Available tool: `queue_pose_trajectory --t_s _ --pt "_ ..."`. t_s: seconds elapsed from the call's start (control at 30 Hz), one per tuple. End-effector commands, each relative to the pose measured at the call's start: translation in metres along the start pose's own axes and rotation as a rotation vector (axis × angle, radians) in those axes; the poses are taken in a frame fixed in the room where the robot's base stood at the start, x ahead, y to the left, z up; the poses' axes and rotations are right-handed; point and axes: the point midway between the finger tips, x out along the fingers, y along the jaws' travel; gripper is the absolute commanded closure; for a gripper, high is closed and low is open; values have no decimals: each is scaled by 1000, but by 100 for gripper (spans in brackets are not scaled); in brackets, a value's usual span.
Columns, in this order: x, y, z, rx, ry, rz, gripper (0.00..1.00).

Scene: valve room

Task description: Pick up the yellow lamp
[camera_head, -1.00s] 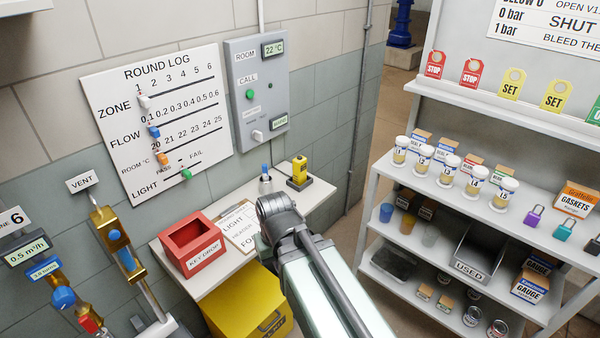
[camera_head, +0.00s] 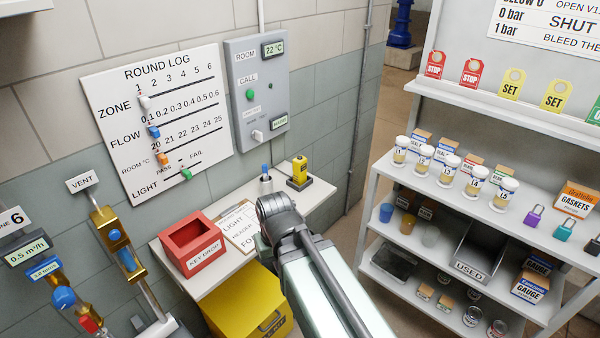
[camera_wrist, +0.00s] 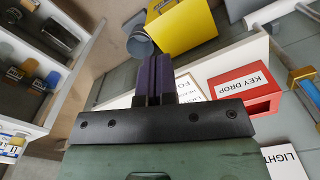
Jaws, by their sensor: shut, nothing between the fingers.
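The yellow lamp (camera_head: 299,170) stands upright on a dark base at the back right of the small white wall shelf (camera_head: 318,192) in the head view. It does not show in the wrist view. My gripper (camera_wrist: 153,62) shows in the wrist view with its two dark fingers together and nothing between them. In the head view my arm rises in front of the shelf and hides the gripper's fingers. The gripper is apart from the lamp.
A pen holder with a blue-topped pen (camera_head: 265,180) stands just left of the lamp. A clipboard (camera_head: 238,228) and a red key drop box (camera_head: 193,243) lie further left. A yellow bin (camera_head: 240,305) is below. A stocked rack (camera_head: 372,200) stands right, across a gap.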

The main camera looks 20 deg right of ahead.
Motion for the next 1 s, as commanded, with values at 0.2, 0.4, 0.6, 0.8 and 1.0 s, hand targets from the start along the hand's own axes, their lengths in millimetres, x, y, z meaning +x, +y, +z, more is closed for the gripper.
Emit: queue_pose_trajectory --t_s 0.2,0.4,0.6,0.8,1.0 --pt "0 0 0 0 0 0 77" --pt "0 0 0 0 0 0 46" --pt "0 0 0 0 0 0 17" --pt "0 0 0 0 0 0 17" --pt "47 1 -54 239 58 -176 17"
